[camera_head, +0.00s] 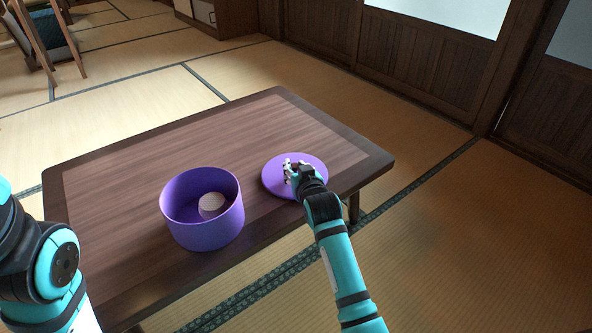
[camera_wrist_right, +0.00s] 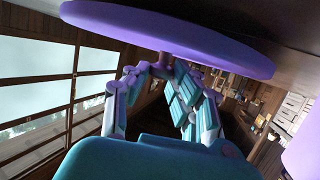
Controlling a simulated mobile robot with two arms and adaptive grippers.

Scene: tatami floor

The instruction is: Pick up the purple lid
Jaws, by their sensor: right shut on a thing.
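The purple lid (camera_head: 312,172) is a flat round disc at the right part of the low table, to the right of the purple pot. My right gripper (camera_head: 293,170) is at the lid's middle and shut on it. In the right wrist view the lid (camera_wrist_right: 170,32) spans the top, and the fingers of my right gripper (camera_wrist_right: 163,72) close on a small knob at its centre. The head view does not show clearly whether the lid touches the table. My left arm shows at the left edge; its gripper is out of view.
The open purple pot (camera_head: 203,232) stands on the wooden table (camera_head: 130,185) with a pale round thing (camera_head: 211,204) inside. The table's back left area is clear. Tatami floor (camera_head: 440,250) surrounds it, with wooden wall panels (camera_head: 410,55) behind. A wooden chair stands at the far left.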

